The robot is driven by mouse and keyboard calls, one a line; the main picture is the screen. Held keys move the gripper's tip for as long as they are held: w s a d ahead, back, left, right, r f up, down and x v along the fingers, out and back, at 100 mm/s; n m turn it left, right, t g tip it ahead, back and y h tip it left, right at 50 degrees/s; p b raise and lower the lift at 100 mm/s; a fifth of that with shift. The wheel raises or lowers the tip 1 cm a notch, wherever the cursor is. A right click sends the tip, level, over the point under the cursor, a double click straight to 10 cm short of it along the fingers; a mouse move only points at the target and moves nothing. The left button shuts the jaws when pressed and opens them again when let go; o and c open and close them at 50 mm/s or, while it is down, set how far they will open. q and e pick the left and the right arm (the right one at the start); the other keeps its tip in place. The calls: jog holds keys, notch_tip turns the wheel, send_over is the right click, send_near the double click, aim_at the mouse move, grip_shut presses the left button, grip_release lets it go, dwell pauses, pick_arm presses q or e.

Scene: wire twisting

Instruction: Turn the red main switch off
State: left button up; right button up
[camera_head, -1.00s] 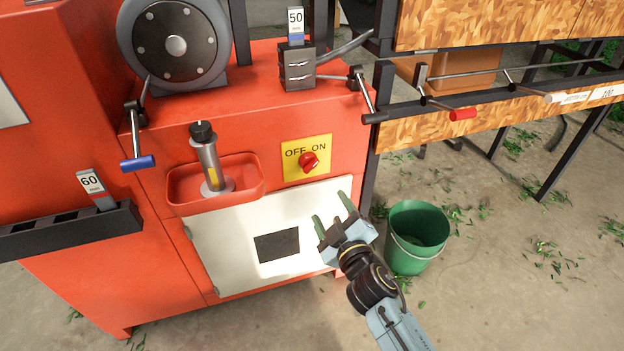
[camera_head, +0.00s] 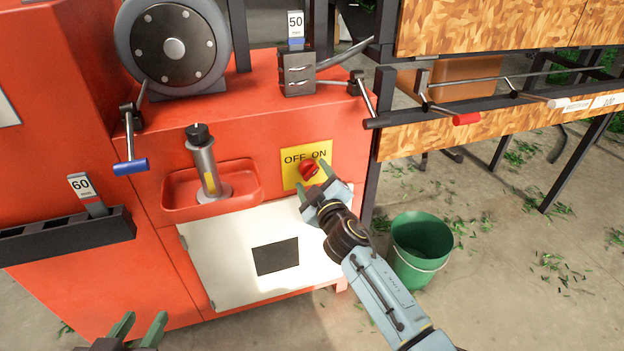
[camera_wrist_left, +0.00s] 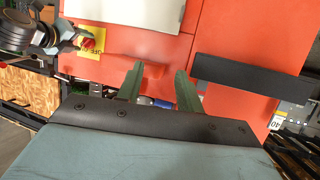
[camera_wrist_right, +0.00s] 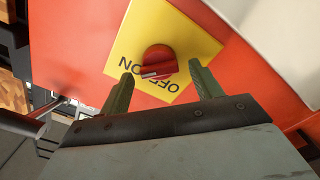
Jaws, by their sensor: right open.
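The red main switch (camera_head: 310,168) is a rotary knob on a yellow plate (camera_head: 291,179) marked OFF and ON, on the front of the red machine. In the right wrist view the knob (camera_wrist_right: 158,61) sits just beyond and between the fingertips. My right gripper (camera_head: 314,181) is open and empty, close to the plate; contact with the knob cannot be told. My left gripper (camera_head: 138,326) is at the bottom left of the head view, low before the machine. Its fingers (camera_wrist_left: 160,78) are apart with nothing between them.
A red tray (camera_head: 252,187) with a grey cylinder (camera_head: 207,165) is left of the plate. A white door panel (camera_head: 215,252) lies below. A green bucket (camera_head: 420,245) stands at right on the floor. Crank handles (camera_head: 131,166) stick out from the machine.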

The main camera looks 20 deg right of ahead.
pick_arm(q)
jog(key=shift+w+d+r+t+h, duration=0.2)
jog(key=shift+r+t, duration=0.15)
jog(key=shift+r, duration=0.15)
jog(key=shift+w+d+r+t+h, duration=0.1)
jog(key=shift+w+r+t, duration=0.05)
jog(key=shift+r+t, duration=0.25)
pick_arm(e)
jog(key=shift+w, duration=0.7)
jog(key=shift+c, duration=0.4)
jog(key=c, duration=0.9)
jog(key=shift+o, duration=0.2)
